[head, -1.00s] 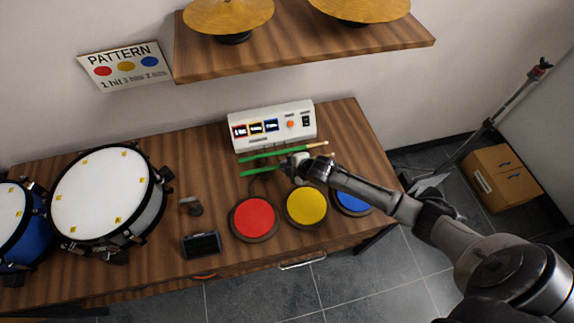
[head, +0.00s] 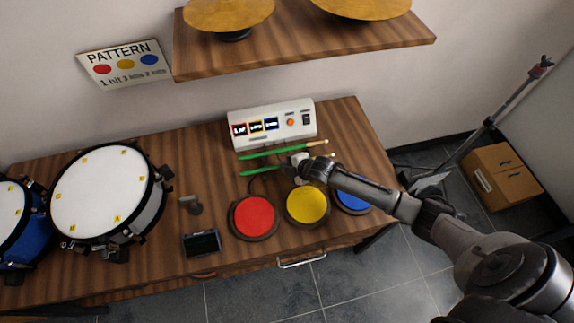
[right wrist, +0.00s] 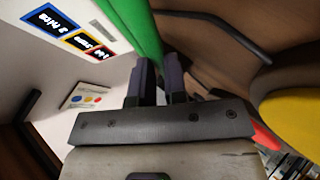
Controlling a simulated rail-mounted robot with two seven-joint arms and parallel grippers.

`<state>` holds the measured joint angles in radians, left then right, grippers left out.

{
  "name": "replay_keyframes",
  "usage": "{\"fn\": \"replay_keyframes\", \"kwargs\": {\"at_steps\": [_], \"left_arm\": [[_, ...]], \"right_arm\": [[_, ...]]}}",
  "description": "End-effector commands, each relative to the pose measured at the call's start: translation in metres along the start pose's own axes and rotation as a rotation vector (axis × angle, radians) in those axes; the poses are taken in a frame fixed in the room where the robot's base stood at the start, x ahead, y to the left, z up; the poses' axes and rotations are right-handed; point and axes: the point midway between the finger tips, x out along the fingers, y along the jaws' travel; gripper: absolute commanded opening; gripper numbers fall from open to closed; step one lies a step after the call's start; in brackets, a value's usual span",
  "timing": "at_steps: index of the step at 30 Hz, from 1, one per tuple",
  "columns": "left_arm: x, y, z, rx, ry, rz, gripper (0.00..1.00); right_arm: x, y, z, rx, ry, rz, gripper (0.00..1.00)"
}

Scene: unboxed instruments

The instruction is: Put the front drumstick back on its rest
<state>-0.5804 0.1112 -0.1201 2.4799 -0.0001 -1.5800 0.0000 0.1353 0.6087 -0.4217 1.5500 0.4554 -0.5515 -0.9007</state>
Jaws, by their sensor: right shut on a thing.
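Two green-handled drumsticks lie in front of the white control box. The rear drumstick (head: 272,151) is whole in the head view, its pale tip to the right. The front drumstick (head: 260,171) runs roughly parallel, nearer to me. Its middle is hidden by my right gripper (head: 292,164), which is shut on it. In the right wrist view green stick (right wrist: 145,35) shows just beyond the two dark fingers (right wrist: 160,80), which are close together. Any rest under the front drumstick is hidden or too small to make out. My left gripper is out of view.
The white control box (head: 270,124) stands behind the sticks. Red (head: 254,216), yellow (head: 306,205) and blue (head: 352,199) pads lie in front. A small dark screen (head: 201,243) and a drum (head: 100,192) are to the left. A shelf (head: 300,52) with cymbals hangs above.

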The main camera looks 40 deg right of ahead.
Motion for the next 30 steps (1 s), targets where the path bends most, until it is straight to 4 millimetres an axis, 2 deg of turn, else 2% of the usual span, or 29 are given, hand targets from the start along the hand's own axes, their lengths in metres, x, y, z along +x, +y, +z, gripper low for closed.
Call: {"fn": "replay_keyframes", "kwargs": {"at_steps": [14, 15, 23, 30], "left_arm": [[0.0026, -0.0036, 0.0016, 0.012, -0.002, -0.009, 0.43], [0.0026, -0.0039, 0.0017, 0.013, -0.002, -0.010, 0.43], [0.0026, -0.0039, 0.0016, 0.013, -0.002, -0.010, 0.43], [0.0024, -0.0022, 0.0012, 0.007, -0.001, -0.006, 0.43]], "right_arm": [[0.0033, -0.0035, 0.0019, -0.001, 0.000, 0.000, 0.00], [0.0033, -0.0035, 0.0020, -0.001, 0.000, 0.000, 0.16], [0.0032, -0.0035, 0.0019, 0.000, 0.000, 0.000, 0.41], [0.0029, -0.0037, 0.0019, 0.000, 0.000, 0.000, 0.42]]}}
